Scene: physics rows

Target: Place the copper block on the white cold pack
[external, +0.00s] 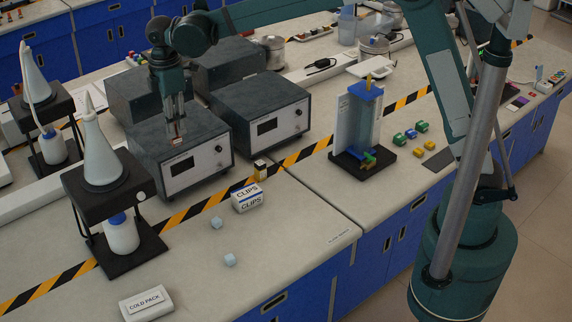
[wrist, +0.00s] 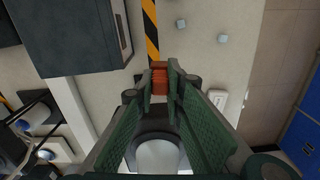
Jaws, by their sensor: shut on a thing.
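The copper block (wrist: 159,81) is held between the fingertips of my gripper (wrist: 160,78) in the wrist view. In the external view my gripper (external: 177,138) points down, raised in front of a grey instrument box, with the small copper block low between its fingers. The white cold pack (external: 146,303) lies flat at the front left of the bench, labelled COLD PACK. It appears in the wrist view as a white labelled slab (wrist: 218,98), partly hidden by the right finger. My gripper is well away from it, toward the back.
A black stand with a white bottle (external: 103,160) rises between my gripper and the left side. Two pale blue cubes (external: 229,260) and a CLIPS box (external: 247,198) lie on the bench. Grey instrument boxes (external: 180,160) stand behind. Bench around the cold pack is clear.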

